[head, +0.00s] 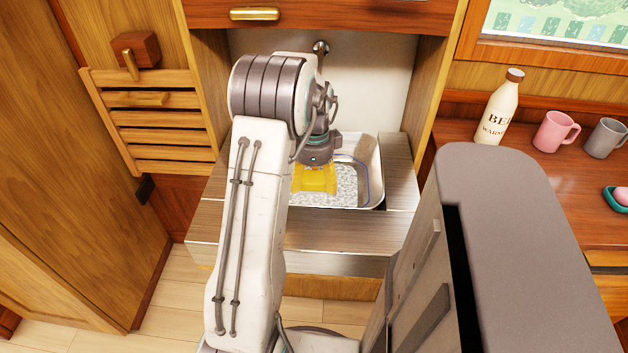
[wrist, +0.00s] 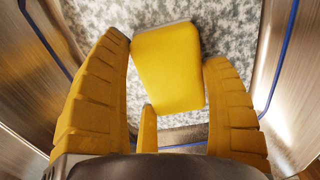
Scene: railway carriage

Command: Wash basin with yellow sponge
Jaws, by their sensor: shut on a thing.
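The wash basin (head: 371,172) is a light, rectangular basin set in a grey counter. Its speckled grey floor (wrist: 99,17) and a blue line near its edge show in the wrist view. My gripper (head: 315,180) is down inside the basin, partly hidden by my arm in the head view. In the wrist view my gripper (wrist: 167,75) has its yellow fingers on either side of the yellow sponge (wrist: 168,70) and is shut on it. The sponge lies over the basin floor; whether it touches the floor I cannot tell.
A tap (head: 321,47) is on the wall behind the basin. On the right counter stand a bottle (head: 497,110), a pink mug (head: 555,132), a grey mug (head: 605,138) and a teal dish (head: 617,199). A slatted wooden rack (head: 150,125) is at left.

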